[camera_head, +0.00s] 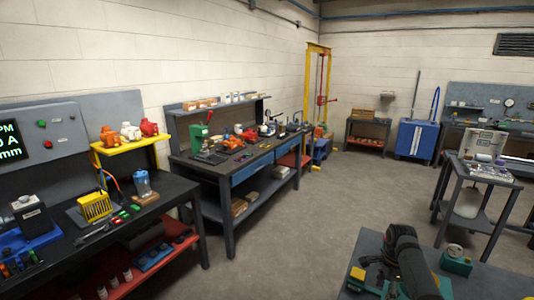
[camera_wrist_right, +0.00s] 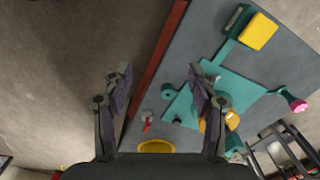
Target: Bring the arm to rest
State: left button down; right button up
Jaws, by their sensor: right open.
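My right gripper (camera_wrist_right: 159,75) is open in the right wrist view, with its two dark fingers wide apart and nothing between them but the view down to the floor and a table's edge. My dark right arm (camera_head: 408,262) shows at the bottom right of the head view, above a grey table (camera_head: 368,246). The same table (camera_wrist_right: 255,75) fills the right of the wrist view; the gripper's height over it is hard to tell. My left gripper is not in view.
On the near table are a teal fixture (camera_wrist_right: 235,92), a yellow block (camera_wrist_right: 258,32) and a yellow ring (camera_wrist_right: 157,146). A teal part (camera_head: 456,263) stands right of the arm. Workbenches (camera_head: 240,163) line the left wall; the floor (camera_head: 320,215) between is clear.

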jog(key=s+a+f+n+b, duration=0.1)
jog(key=s+f+n, duration=0.3)
jog(key=s+f, duration=0.55)
jog(key=s+a+f+n+h+b, duration=0.1)
jog(key=s+f+n+b, duration=0.2)
jog(key=f, duration=1.2)
jog(key=s+a+f+n, duration=0.1)
jog(key=s+f+n, duration=0.3)
jog(key=s+f, duration=0.6)
pick_arm(q)
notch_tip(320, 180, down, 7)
jog(key=b, duration=0.2)
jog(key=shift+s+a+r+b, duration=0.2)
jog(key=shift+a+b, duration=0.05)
jog(key=shift+b, duration=0.05)
pick_arm(e)
jog(key=s+a+f+n, duration=0.2)
jog(key=s+f, duration=0.3)
jog(key=s, duration=0.4)
jog(key=s+a+f+n, duration=0.2)
jog(key=s+f+n, duration=0.2)
jog(key=s, duration=0.5)
jog(key=s+a+f+n+t, duration=0.1)
jog(key=s+a+f+n, duration=0.1)
jog(key=s+f, duration=0.4)
jog(key=s+n, duration=0.1)
jog(key=s, duration=0.2)
jog(key=shift+f, duration=0.4)
jog(key=shift+s, duration=0.1)
